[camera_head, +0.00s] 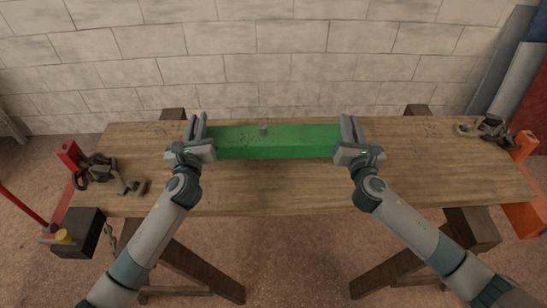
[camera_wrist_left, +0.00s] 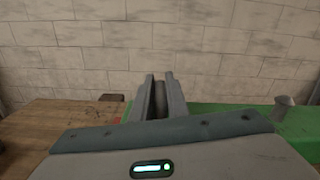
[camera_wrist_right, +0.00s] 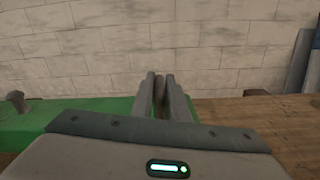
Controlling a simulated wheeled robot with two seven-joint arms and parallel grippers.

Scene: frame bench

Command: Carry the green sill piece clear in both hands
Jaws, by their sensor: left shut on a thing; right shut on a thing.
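The green sill piece (camera_head: 275,141) is a long green bar with a small grey peg (camera_head: 263,128) near its middle. It lies left to right across the middle of the bench in the head view; I cannot tell whether it touches the bench top. My left gripper (camera_head: 197,128) is shut on its left end, and my right gripper (camera_head: 350,130) is shut on its right end. In the left wrist view the sill piece (camera_wrist_left: 300,121) runs off to the right. In the right wrist view it (camera_wrist_right: 75,104) runs off to the left. The gripped spots are hidden by the fingers and wrists.
The wooden bench (camera_head: 270,187) is mostly bare around the sill piece. Dark metal clamps or chain (camera_head: 97,170) lie at its left end, and similar hardware (camera_head: 489,130) lies at its right end. A block wall (camera_head: 270,55) stands behind.

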